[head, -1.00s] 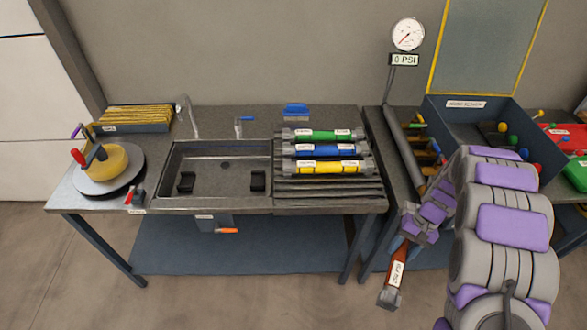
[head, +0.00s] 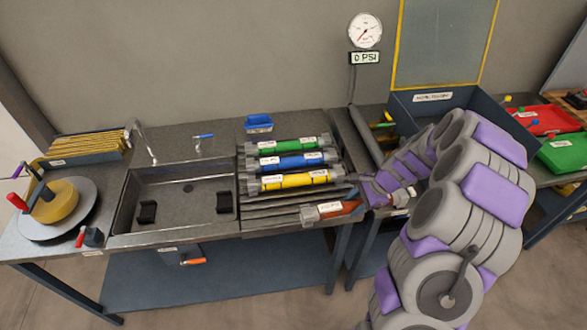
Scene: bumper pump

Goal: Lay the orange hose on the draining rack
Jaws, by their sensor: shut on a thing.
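The orange hose (head: 350,207) has grey end fittings and a white label. My gripper (head: 372,196) is shut on its right end, and the hose points left over the front right part of the draining rack (head: 262,222). I cannot tell whether it touches the rack. Green (head: 290,145), blue (head: 292,160) and yellow (head: 294,181) hoses lie side by side across the rack, behind the orange one. The fingertips are partly hidden by the gripper body and hose.
The sink basin (head: 180,203) with two black blocks is left of the rack. A blue brush-like item (head: 258,122) sits behind the rack. A gauge (head: 365,30) above a 0 PSI display stands at the back. The rack's front slats left of the orange hose are bare.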

